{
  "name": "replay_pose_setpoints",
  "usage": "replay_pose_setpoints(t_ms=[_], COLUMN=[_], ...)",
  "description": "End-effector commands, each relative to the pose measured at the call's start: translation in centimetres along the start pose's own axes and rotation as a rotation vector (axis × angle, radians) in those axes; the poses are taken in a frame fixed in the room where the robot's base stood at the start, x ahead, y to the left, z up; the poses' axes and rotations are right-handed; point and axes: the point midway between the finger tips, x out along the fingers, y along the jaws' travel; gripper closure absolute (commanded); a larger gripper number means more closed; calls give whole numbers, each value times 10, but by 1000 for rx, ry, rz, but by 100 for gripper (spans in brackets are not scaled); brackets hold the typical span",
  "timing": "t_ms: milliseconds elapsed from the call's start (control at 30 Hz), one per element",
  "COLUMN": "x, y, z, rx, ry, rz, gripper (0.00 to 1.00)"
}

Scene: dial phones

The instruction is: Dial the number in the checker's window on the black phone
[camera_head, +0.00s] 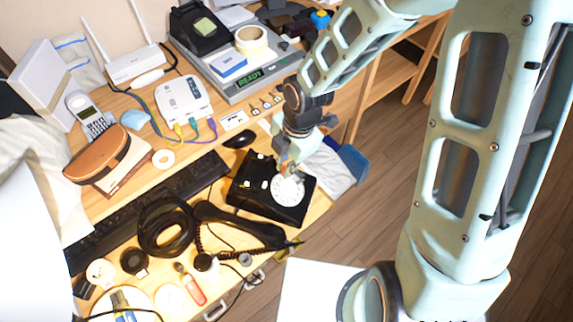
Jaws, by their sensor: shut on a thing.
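The black phone (249,199) sits near the table's front right edge, with a round white dial (288,190) on its top. My gripper (287,170) is low over the dial's far edge, pointing down. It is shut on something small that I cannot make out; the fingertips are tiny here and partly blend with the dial. A black handset (240,222) lies off the phone, in front of it, with a coiled cord. The grey checker (262,88) stands at the back; its window (250,82) shows green letters that read READY.
A black keyboard (150,207) and black headphones (166,228) lie left of the phone. A mouse (239,141) lies behind it. A router (128,65), a white box with cables (184,100) and a cordless phone (90,115) crowd the back left. Open floor (385,180) lies to the right.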

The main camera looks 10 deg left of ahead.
Motion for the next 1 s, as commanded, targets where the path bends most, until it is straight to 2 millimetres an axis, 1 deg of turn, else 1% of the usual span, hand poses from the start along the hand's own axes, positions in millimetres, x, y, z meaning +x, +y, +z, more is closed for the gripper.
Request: replay_pose_setpoints(t_ms=[267, 1000], x=[8, 10], y=[2, 2], z=[-1, -2], rx=[-1, -1], ry=[0, 0], rz=[0, 0], gripper=[100, 100])
